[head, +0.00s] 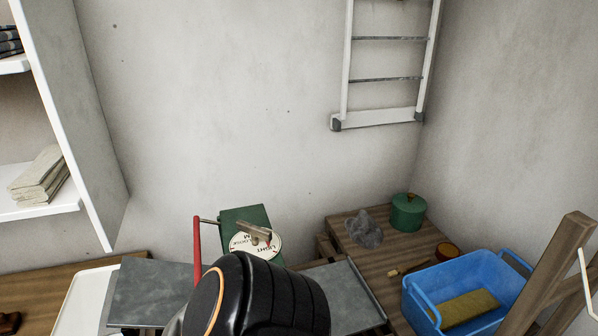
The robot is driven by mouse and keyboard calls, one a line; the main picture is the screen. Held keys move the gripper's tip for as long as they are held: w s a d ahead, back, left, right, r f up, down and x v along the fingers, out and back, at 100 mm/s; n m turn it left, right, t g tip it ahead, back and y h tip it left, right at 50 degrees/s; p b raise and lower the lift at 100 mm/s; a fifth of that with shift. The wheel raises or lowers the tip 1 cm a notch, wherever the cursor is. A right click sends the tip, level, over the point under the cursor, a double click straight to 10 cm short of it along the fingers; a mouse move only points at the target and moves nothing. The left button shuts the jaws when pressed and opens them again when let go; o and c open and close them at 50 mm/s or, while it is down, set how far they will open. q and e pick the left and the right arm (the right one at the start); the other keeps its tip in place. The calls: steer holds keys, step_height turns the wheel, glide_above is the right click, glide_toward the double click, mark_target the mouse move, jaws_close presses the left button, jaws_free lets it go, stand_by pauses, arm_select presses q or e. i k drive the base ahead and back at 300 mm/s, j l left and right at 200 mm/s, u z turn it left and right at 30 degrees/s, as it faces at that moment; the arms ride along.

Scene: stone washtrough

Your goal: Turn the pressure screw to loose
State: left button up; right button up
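The pressure screw (254,231) is a small brownish bar handle over a round white dial (240,246) on top of a dark green housing (243,214). The dial carries lettering; a word that looks like LOOSE is on its left side and one like LIGHT on its right. The bar lies aslant across the dial's upper part; its exact setting is hard to read. A black arm link of mine with an orange ring covers the lower part of the machine. Neither gripper shows, and I see no fingers on the screw.
A red crank lever (196,252) stands just left of the dial. Grey metal plates (150,292) flank the machine. A wooden post rises at far right.

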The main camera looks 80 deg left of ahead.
mark_target(256, 233)
steer(key=l+u, duration=0.15)
steer(key=u, duration=0.25)
steer(key=k+l+u, duration=0.1)
steer(key=u, duration=0.3)
steer(key=l+u, duration=0.15)
steer(key=u, duration=1.8)
steer(key=k+j, duration=0.05)
